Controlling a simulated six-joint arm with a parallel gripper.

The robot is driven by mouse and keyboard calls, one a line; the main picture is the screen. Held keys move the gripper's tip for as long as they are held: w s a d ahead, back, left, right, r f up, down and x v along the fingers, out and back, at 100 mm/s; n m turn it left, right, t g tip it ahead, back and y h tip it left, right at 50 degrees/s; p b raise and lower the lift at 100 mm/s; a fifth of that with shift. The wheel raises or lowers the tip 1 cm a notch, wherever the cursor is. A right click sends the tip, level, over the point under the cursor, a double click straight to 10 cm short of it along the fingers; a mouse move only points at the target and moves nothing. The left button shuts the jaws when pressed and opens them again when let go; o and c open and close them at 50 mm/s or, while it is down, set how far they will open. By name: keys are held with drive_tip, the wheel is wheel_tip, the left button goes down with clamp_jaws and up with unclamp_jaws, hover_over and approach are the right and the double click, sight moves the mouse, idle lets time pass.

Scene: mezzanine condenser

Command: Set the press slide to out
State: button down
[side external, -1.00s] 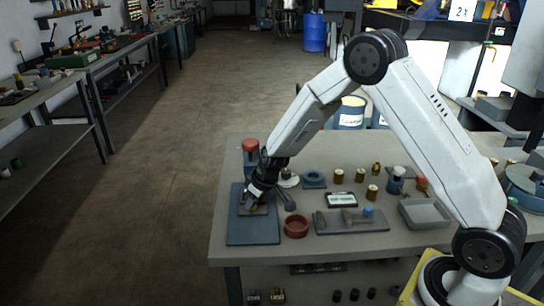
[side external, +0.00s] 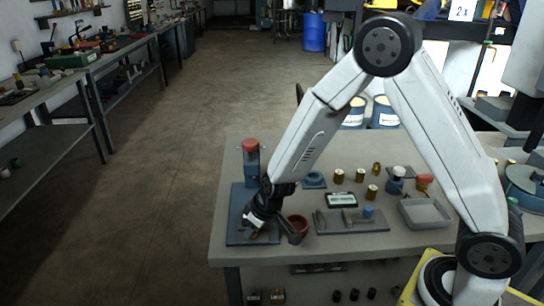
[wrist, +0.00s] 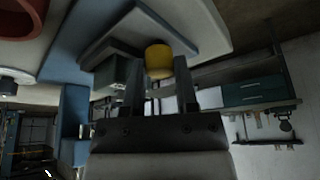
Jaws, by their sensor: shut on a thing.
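The press has a blue base plate (side external: 236,212) and an upright blue column with a red cap (side external: 250,146), at the left end of the bench. My gripper (side external: 252,230) points down over the front part of the base plate. In the wrist view, my gripper's two fingers (wrist: 158,72) are on either side of a yellow knob (wrist: 158,60) and shut on it. In the side view, my gripper mostly hides the slide and knob.
A dark red bowl (side external: 298,226) stands close to the right of my gripper. The bench's front edge is near the base plate.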

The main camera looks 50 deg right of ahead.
drive_tip(key=shift+s+a, duration=0.15)
drive_tip(key=shift+a, duration=0.05)
drive_tip(key=c, duration=0.7)
unclamp_jaws()
drive_tip(key=shift+o, duration=0.2)
drive_tip(key=shift+d+r, duration=0.1)
drive_tip(key=shift+r, duration=0.2)
drive_tip(key=v, duration=0.7)
drive_tip(key=shift+s+r, duration=0.1)
drive_tip(key=shift+r, duration=0.05)
drive_tip(key=s+d+r+m+g, duration=0.2)
drive_tip(key=s+d, duration=0.4)
drive_tip(key=s, duration=0.6)
drive_tip(key=shift+s+h, duration=0.25)
drive_tip(key=shift+h, duration=0.15)
